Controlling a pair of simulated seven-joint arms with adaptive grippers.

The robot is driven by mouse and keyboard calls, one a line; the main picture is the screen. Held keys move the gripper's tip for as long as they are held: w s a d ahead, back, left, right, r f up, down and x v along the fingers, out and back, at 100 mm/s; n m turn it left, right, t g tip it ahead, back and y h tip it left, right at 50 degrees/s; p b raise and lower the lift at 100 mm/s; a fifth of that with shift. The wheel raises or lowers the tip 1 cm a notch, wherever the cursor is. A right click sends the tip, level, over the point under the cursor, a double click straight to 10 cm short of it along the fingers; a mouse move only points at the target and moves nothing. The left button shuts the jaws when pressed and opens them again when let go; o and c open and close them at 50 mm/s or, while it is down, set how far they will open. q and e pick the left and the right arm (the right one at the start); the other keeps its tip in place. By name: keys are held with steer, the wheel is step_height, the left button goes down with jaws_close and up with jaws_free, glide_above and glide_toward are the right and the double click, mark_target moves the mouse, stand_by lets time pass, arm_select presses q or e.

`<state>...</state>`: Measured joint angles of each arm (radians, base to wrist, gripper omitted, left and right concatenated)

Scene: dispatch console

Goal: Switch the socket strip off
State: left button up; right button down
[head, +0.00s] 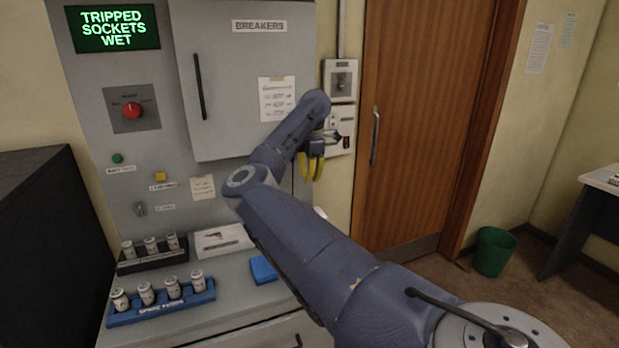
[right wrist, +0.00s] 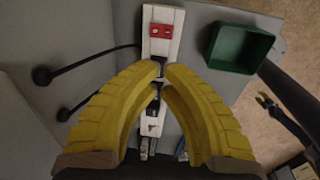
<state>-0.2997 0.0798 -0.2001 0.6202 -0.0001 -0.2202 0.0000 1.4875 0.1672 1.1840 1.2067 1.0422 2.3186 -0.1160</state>
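The socket strip (right wrist: 163,22) is a long white block in the right wrist view, running from the top edge down between my fingers. A red switch (right wrist: 161,31) with two small pale marks sits near its far end. Dark plugs and sockets (right wrist: 152,121) show along its nearer part. My right gripper (right wrist: 162,70) has yellow ribbed fingers with tips together over the strip, short of the red switch; I see nothing held. Contact cannot be told. In the head view the right gripper (head: 312,168) points down right of the console, and my arm hides what lies below.
Black cables (right wrist: 85,65) lead off left from the strip. The breaker cabinet (head: 235,95), wall boxes (head: 340,80) and wooden door (head: 420,120) stand around my arm.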

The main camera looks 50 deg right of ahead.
steer(key=shift+w+d+r, duration=0.3)
steer(key=shift+w+r, duration=0.05)
steer(key=shift+w, duration=0.1)
steer(key=f, duration=0.4)
steer(key=w+f, duration=0.1)
steer(key=f, duration=0.8)
steer(key=shift+w+d, duration=0.15)
steer(key=shift+d, duration=0.25)
steer(key=shift+w+f, duration=0.1)
steer(key=shift+f, duration=0.4)
